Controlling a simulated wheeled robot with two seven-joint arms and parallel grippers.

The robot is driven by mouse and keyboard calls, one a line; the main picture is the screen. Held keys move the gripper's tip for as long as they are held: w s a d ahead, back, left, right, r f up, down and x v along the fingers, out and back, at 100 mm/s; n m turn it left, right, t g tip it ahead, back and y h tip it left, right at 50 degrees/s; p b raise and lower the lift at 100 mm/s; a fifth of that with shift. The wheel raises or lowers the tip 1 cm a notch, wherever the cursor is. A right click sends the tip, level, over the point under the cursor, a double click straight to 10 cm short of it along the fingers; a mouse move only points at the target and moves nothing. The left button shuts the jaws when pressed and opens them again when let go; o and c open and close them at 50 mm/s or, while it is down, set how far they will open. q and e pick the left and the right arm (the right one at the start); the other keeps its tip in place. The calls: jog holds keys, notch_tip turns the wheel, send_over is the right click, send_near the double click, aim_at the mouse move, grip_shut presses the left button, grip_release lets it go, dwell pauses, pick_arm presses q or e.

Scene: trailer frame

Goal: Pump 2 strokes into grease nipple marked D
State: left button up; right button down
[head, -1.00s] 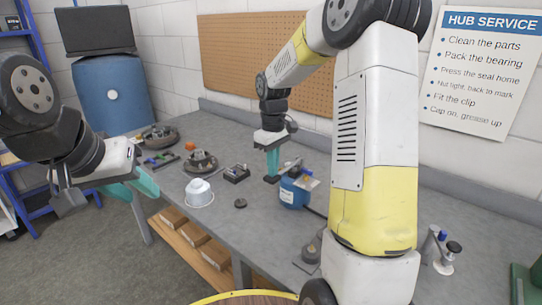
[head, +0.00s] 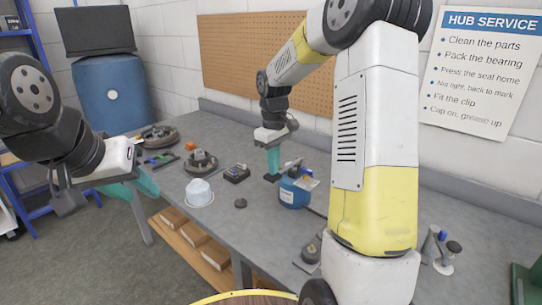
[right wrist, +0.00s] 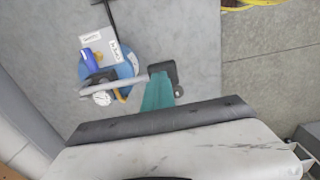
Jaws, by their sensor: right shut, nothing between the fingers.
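The blue grease pump (head: 292,196) stands on the bench with labels on its top. In the right wrist view the pump (right wrist: 130,66) shows a round gauge and a pale bar reaching toward a black block (right wrist: 170,68). My right gripper (head: 272,172) points down beside the pump, its teal fingers shut and empty, with their tips at the black block; I cannot tell if they touch it. My left gripper (head: 138,190) hangs off the bench's left edge, its teal fingers apart and empty. No nipple letters are readable, so I cannot pick out nipple D.
A hub-like part (head: 201,162), a dark tray (head: 236,173), a white cup (head: 199,192) and a black cap (head: 240,203) lie on the grey bench (head: 222,225). A small metal tool (head: 447,258) stands at the right. The pegboard wall (head: 240,50) bounds the back.

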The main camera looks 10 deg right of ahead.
notch_tip(320, 180, up, 9)
jog(key=shift+w+d+r, duration=0.2)
jog(key=shift+d, duration=0.1)
dwell(0.5)
dwell(0.5)
jog(key=s+a+r+m+t+y, duration=0.1)
jog(key=s+m+t, duration=0.2)
jog(key=s, duration=0.9)
jog(key=s+a+r+m+t+y, duration=0.1)
jog(key=s+r+m+t, duration=0.1)
jog(key=s, duration=1)
jog(key=shift+s+r+m+t, duration=0.15)
jog(key=shift+m+t, duration=0.45)
jog(key=shift+m, duration=0.4)
jog(key=shift+a, duration=0.1)
